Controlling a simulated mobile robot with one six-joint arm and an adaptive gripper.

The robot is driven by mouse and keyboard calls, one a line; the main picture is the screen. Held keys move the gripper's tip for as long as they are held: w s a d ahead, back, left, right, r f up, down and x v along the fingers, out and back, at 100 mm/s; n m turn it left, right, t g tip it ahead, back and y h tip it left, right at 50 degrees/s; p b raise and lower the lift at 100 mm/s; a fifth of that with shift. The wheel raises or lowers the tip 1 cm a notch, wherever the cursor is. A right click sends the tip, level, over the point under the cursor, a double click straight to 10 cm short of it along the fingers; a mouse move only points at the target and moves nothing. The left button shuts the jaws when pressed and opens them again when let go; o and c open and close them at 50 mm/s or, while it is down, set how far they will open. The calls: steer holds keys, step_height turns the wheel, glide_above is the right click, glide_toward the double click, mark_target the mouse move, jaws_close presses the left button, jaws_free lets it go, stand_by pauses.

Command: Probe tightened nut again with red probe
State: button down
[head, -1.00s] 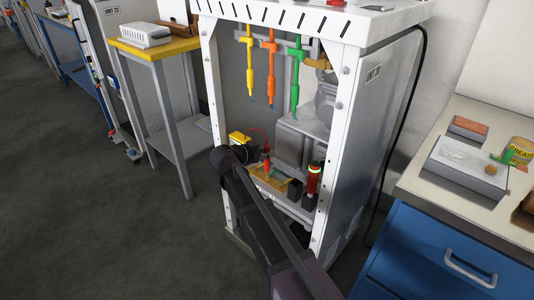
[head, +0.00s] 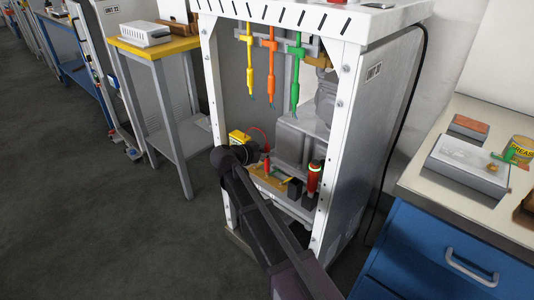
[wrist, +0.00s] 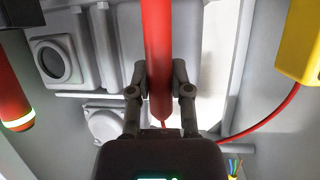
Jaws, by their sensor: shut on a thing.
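My gripper (wrist: 160,82) is shut on the red probe (wrist: 157,40), with a dark finger on each side of it. A red cable (wrist: 265,125) runs from the probe's near end towards a yellow box (wrist: 300,40). In the head view the red probe (head: 266,168) stands roughly upright inside the white frame, above a tan block (head: 268,182). My arm hides much of the gripper there. The probe's tip is out of the wrist view. I cannot make out the nut, or whether the tip touches it.
A red cylinder with a ring (head: 313,178) stands right of the probe and also shows in the wrist view (wrist: 12,95). Yellow, orange and green tools (head: 270,65) hang above. The white frame's posts (head: 335,150) bound the opening. A blue drawer bench (head: 440,240) stands at right.

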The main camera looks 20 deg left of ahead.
mark_target(269, 144)
stand_by(0.9)
steer(key=shift+r+p, duration=2.5)
steer(key=shift+w+d, duration=0.15)
steer(key=shift+d, duration=0.1)
